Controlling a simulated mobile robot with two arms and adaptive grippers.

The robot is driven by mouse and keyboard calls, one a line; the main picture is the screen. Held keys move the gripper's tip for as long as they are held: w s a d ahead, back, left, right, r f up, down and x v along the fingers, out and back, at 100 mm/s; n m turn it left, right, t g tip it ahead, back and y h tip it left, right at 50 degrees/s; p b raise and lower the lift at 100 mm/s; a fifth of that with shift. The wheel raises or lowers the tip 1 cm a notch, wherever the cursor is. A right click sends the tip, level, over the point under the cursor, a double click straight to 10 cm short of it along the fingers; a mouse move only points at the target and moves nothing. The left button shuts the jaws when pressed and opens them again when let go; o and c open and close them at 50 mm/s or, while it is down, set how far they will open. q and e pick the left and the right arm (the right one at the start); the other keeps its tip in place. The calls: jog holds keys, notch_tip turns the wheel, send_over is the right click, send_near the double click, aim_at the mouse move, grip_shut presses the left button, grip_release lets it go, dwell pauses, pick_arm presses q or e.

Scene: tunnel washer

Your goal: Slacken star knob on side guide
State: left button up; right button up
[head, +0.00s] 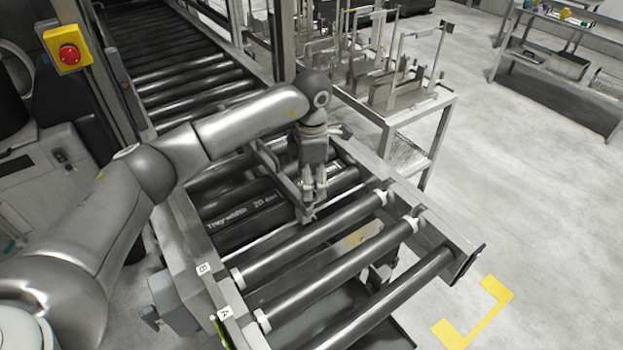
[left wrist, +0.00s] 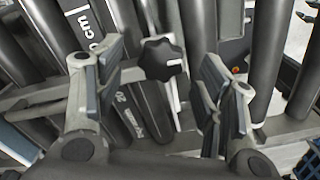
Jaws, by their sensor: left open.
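A black star knob (left wrist: 162,58) with rounded lobes shows in the left wrist view, on the metal side guide (left wrist: 40,98). My left gripper (left wrist: 164,75) is open, with one finger on each side of the knob in that view; I cannot tell how far above the knob the fingertips are. In the head view, my left gripper (head: 309,197) points down over the roller conveyor, beside the metal side guide (head: 281,176). The knob cannot be made out in the head view. My right gripper is in neither view.
Black rollers (head: 310,245) with white end collars run under the gripper. A yellow box with a red emergency button (head: 69,54) is at upper left. A metal table with racks (head: 400,100) stands beyond the conveyor.

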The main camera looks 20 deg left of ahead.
pick_arm(q)
jog(key=shift+f, duration=0.85)
jog(key=shift+c, duration=0.5)
jog(key=c, duration=0.9)
